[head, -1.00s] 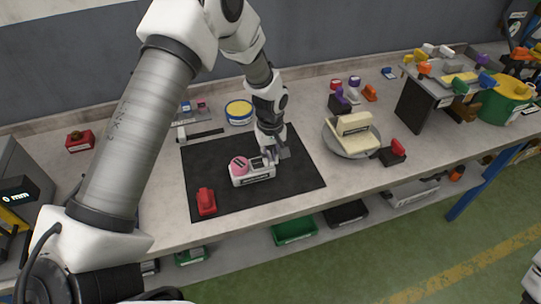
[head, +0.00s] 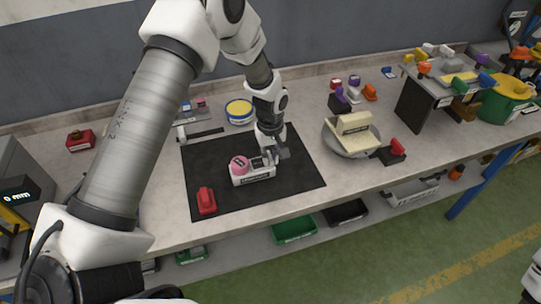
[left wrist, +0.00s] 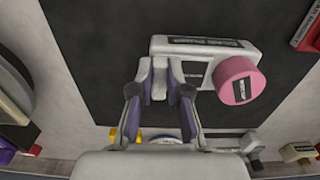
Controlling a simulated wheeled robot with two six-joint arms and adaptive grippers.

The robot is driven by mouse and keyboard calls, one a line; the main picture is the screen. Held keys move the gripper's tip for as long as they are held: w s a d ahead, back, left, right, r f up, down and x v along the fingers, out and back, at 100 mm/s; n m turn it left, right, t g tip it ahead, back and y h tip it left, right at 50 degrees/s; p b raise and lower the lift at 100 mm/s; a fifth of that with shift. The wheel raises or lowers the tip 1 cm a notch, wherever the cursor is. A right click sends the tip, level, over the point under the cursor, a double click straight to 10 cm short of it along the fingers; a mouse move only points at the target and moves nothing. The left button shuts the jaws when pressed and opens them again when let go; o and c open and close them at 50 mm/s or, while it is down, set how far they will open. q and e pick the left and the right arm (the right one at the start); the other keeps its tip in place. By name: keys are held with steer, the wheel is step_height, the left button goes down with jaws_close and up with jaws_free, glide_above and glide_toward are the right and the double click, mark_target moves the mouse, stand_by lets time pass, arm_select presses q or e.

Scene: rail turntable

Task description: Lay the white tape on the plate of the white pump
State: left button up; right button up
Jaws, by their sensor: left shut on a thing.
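The white pump (head: 254,176) stands on the black mat, a long white block with a dark label and a pink round part (head: 239,164) at its left end. It also shows in the left wrist view (left wrist: 205,46), with the pink part (left wrist: 240,80) at the right. My left gripper (head: 273,156) is over the pump's right end, pointing down. In the left wrist view its fingers (left wrist: 160,75) are shut on a small white piece (left wrist: 159,80), likely the white tape. Whether that piece touches the pump I cannot tell. My right gripper is out of view.
A red object (head: 206,201) lies on the black mat (head: 300,185) near its front left. A grey dish (head: 340,143) with a cream block is to the right. The mat's right part is clear.

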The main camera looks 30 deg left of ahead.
arm_select(q)
steer(key=shift+f, duration=0.15)
steer(key=o, duration=0.8)
step_height(320, 180, up, 12)
steer(key=shift+f, duration=0.1)
